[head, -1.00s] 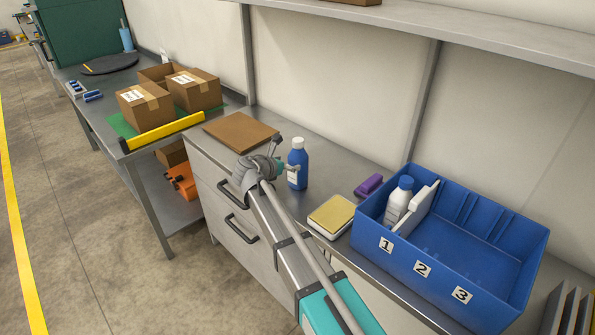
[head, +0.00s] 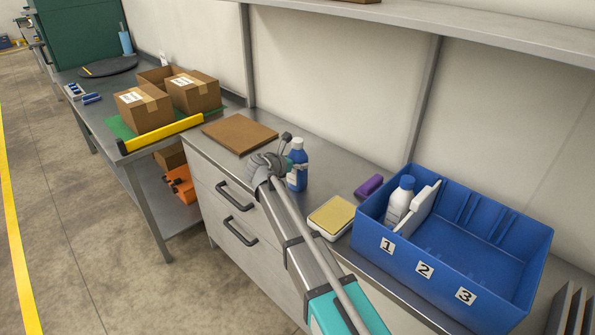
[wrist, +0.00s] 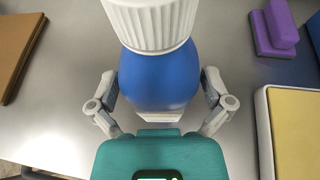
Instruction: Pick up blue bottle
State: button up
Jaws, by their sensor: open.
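The blue bottle (head: 297,168) with a white cap stands upright on the grey counter in the head view. In the wrist view the blue bottle (wrist: 159,75) fills the middle, its ribbed white cap towards the top. My gripper (wrist: 160,92) is open, with one finger at each side of the bottle's body. Whether the fingers touch it I cannot tell. In the head view my gripper (head: 284,165) is at the bottle's left side, and my arm hides part of it.
A yellow-topped white box (head: 331,217) and a purple block (head: 368,186) lie right of the bottle. A blue bin (head: 402,255) numbered 1 to 3 holds a white bottle (head: 399,200). A brown board (head: 240,133) lies to the left.

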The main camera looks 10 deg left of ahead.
jog(key=shift+w+d+f, duration=0.15)
jog(key=shift+w+f, duration=0.05)
jog(key=shift+w, duration=0.2)
jog(key=c, duration=1)
